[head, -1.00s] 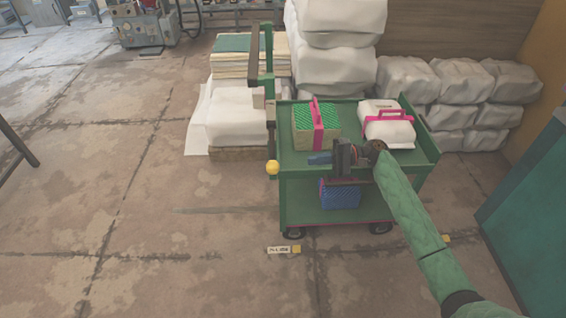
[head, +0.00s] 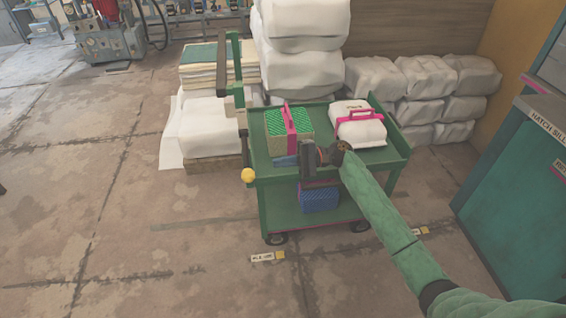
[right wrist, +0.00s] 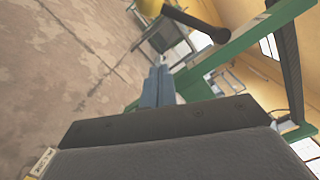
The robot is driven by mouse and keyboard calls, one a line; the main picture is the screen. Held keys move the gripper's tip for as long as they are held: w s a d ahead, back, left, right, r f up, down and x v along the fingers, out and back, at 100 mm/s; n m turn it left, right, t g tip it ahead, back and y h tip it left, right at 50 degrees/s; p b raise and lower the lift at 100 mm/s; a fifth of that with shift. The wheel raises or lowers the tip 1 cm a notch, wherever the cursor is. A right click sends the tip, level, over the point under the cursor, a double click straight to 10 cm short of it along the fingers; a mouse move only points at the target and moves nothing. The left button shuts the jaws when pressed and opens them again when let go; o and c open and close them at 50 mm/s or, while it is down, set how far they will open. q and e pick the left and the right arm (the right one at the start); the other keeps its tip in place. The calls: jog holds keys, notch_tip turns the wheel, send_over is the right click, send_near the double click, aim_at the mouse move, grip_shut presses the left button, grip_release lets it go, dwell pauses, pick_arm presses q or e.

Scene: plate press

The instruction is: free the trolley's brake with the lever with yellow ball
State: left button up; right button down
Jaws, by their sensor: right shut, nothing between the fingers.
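The green trolley (head: 305,208) stands in the middle of the head view. Its lever has a yellow ball (head: 248,175) at the trolley's left front corner. In the right wrist view the yellow ball (right wrist: 150,7) shows at the top edge, with a dark rod beside it, beyond the fingertips. My right gripper (head: 280,161) is shut and empty, in front of the trolley's top shelf, a short way right of the ball and apart from it. Its blue-grey fingers (right wrist: 158,86) lie together in the right wrist view. My left gripper is not in view.
A green-patterned box (head: 290,128) and a white bundle (head: 358,125) with pink straps lie on the top shelf. A blue box (head: 319,197) is below. White sacks stand behind, a teal cabinet (head: 525,165) at right. Floor at left is clear.

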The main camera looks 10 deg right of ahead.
aim_at(246, 157)
jog(key=s+a+r, duration=0.2)
jog(key=s+a, duration=0.2)
jog(key=a, duration=0.3)
jog(key=shift+a+p, duration=0.35)
jog(key=shift+p, duration=0.05)
jog(key=shift+r, duration=0.1)
